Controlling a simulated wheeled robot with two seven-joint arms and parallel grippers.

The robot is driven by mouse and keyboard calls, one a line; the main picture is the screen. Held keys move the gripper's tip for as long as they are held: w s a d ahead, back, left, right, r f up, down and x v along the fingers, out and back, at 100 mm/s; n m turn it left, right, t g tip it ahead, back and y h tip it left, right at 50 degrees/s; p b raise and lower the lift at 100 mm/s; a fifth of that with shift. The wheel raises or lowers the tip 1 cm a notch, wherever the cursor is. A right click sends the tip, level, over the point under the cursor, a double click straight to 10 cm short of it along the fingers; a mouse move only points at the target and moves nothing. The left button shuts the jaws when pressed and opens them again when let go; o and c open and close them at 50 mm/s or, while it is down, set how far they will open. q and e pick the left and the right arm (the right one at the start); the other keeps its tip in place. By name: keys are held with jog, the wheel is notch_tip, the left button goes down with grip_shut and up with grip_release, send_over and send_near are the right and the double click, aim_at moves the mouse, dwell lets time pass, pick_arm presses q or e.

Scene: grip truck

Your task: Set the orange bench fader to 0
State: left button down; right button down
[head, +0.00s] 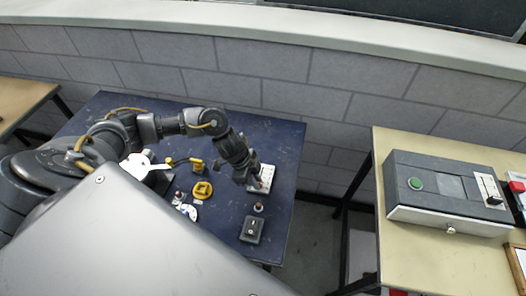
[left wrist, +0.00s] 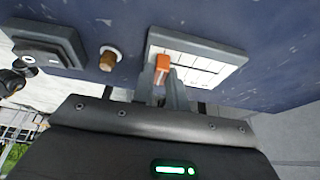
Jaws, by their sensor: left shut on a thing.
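The bench fader is a white-faced panel (head: 268,172) in a dark frame at the right side of the blue bench. In the left wrist view its white face (left wrist: 205,72) has dark scale lines; I cannot read any numbers. Its orange knob (left wrist: 162,66) stands near the left end of the panel in that view. My left gripper (left wrist: 163,88) is shut on the orange knob, a finger on either side. In the head view my left gripper (head: 254,182) is at the panel's left edge and hides part of it. My right gripper is not in view.
On the blue bench (head: 285,150) are a yellow handwheel (head: 202,191), a dark switch box (head: 252,229) and a small round knob (head: 258,208), which shows brown in the left wrist view (left wrist: 108,60). A beige table (head: 400,265) at right holds a grey box (head: 440,190).

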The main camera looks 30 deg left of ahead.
pick_arm(q)
jog(key=shift+s+f, duration=0.1)
jog(key=shift+s, duration=0.1)
jog(key=shift+d, duration=0.1)
jog(key=c, duration=1.4)
grip_release()
jog(key=shift+s, duration=0.15)
jog(key=v, duration=1.1)
jog(key=shift+b, duration=0.4)
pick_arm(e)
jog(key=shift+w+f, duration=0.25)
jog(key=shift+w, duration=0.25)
